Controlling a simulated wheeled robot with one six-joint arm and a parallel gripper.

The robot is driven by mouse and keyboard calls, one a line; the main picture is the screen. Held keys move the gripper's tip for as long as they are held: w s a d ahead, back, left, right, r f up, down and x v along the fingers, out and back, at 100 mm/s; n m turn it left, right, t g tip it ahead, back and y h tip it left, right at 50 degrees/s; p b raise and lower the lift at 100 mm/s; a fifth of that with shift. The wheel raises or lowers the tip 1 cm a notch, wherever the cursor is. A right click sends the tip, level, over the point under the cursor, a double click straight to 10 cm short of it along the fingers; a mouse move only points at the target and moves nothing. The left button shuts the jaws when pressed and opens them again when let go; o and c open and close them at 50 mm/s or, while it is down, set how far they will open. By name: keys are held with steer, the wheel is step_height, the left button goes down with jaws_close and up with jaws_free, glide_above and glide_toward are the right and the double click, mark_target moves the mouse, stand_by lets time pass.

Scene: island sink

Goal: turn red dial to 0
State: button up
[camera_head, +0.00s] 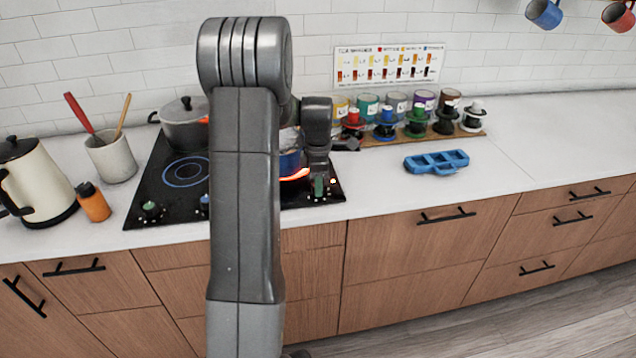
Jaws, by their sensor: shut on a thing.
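The black cooktop (140,190) is set in the white counter. My gripper (318,184) points down at its front right corner and is shut on a dial there. The fingers hide most of that dial, so I cannot tell its colour or setting. A small red light (333,181) glows just right of the fingers. A green dial (150,208) and a blue dial (204,201) show at the front left. My arm hides the middle of the front edge, and I see no clearly red dial.
A blue pot (290,158) stands on a glowing burner (297,175) close behind my gripper. A grey lidded pot (184,124) is at the back left. A blue tray (437,161) lies right, with clear counter around it. An orange bottle (93,203) stands left.

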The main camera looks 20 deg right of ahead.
steer(key=shift+r+n, duration=0.1)
steer(key=shift+n, duration=0.5)
steer(key=o, duration=1)
steer(key=shift+c, duration=0.2)
step_height(320, 180, up, 14)
steer(key=shift+b, duration=0.4)
steer(key=shift+f, duration=0.3)
